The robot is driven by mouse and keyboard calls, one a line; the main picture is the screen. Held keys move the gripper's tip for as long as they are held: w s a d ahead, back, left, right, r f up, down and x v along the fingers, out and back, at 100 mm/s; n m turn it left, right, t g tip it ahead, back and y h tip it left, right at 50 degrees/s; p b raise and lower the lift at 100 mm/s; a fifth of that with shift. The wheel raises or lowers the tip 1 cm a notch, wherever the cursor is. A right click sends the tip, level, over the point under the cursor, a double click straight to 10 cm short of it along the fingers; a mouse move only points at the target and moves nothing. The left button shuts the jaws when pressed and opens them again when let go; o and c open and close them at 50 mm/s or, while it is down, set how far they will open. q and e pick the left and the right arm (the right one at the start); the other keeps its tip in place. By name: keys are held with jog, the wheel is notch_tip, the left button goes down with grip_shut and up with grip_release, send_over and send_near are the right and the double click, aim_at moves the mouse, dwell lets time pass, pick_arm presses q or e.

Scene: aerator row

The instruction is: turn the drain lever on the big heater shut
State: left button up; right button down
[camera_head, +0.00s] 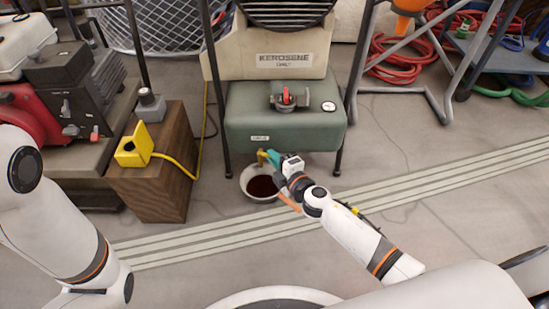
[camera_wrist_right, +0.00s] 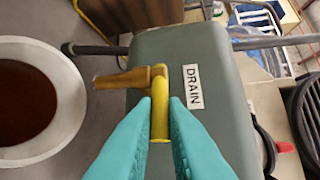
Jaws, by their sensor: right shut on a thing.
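The big heater has a green tank (camera_head: 285,125) with a white DRAIN label (camera_wrist_right: 193,87). At its lower left a brass drain tap (camera_head: 262,155) sticks out; in the right wrist view its spout (camera_wrist_right: 118,80) points left, toward the bowl side. The yellow drain lever (camera_wrist_right: 160,112) lies crosswise to the spout. My right gripper (camera_head: 272,158) has its teal fingers shut on the lever, one on each side, with the lever's end between them. The fingers partly cover the lever in the head view. My left arm shows at the left; its gripper is out of view.
A white bowl (camera_head: 246,180) of dark liquid stands on the floor under the tap. A wooden block (camera_head: 175,165) with a yellow box (camera_head: 134,148) is at left. Black frame legs flank the tank.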

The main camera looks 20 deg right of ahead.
jog(key=shift+w+d+n+g+y, duration=0.15)
jog(key=shift+n+g+y, duration=0.05)
jog(key=shift+n+y, duration=0.35)
jog(key=shift+w+d+n+g+y, duration=0.2)
jog(key=shift+n+y, duration=0.25)
jog(key=shift+y, duration=0.2)
jog(key=shift+w+n+g+y, duration=0.1)
jog(key=shift+n+g+y, duration=0.45)
jog(key=shift+y, duration=0.35)
jog(key=c, duration=1.5)
grip_release()
